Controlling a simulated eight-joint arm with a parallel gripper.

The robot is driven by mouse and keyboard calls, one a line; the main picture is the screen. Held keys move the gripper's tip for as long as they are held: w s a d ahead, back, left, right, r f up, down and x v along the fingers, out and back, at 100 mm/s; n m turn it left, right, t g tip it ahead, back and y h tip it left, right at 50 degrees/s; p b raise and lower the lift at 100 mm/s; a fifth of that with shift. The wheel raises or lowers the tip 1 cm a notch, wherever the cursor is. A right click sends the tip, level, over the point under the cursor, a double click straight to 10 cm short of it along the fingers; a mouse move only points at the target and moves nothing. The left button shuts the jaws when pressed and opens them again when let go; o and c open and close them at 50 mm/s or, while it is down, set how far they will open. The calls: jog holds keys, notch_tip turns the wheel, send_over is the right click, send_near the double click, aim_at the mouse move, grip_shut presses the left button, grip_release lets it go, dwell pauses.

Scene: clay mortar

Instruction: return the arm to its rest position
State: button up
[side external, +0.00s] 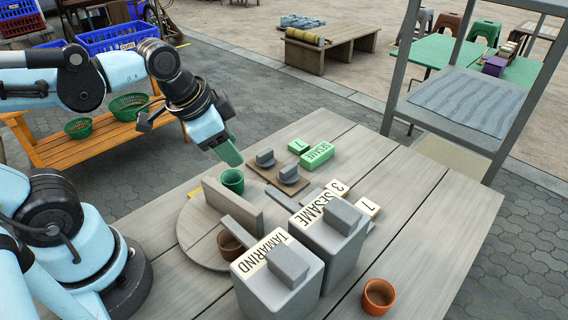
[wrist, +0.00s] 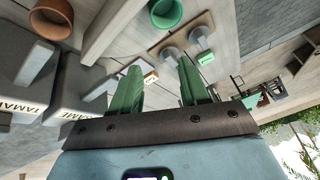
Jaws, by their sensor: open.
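My gripper (side external: 233,157) is raised above the far left part of the wooden table (side external: 405,215), over the area by the green cup (side external: 232,181). In the wrist view its two green fingers (wrist: 160,66) stand apart with nothing held between them. My arm reaches in from the left in the side view.
Two grey lidded boxes, labelled TAMARIND (side external: 278,275) and SESAME (side external: 328,238), stand near the front. A brown cup (side external: 232,248) and an orange pot (side external: 378,296) stand nearby. A small board (side external: 262,172) holds grey knobbed pieces; green blocks (side external: 317,155) lie beyond. The table's right side is clear.

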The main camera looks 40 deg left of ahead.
jog(key=n, duration=0.1)
jog(key=a+n+t, duration=0.1)
jog(key=n, duration=0.1)
jog(key=w+n+t, duration=0.1)
jog(key=n, duration=0.1)
jog(key=shift+a, duration=0.25)
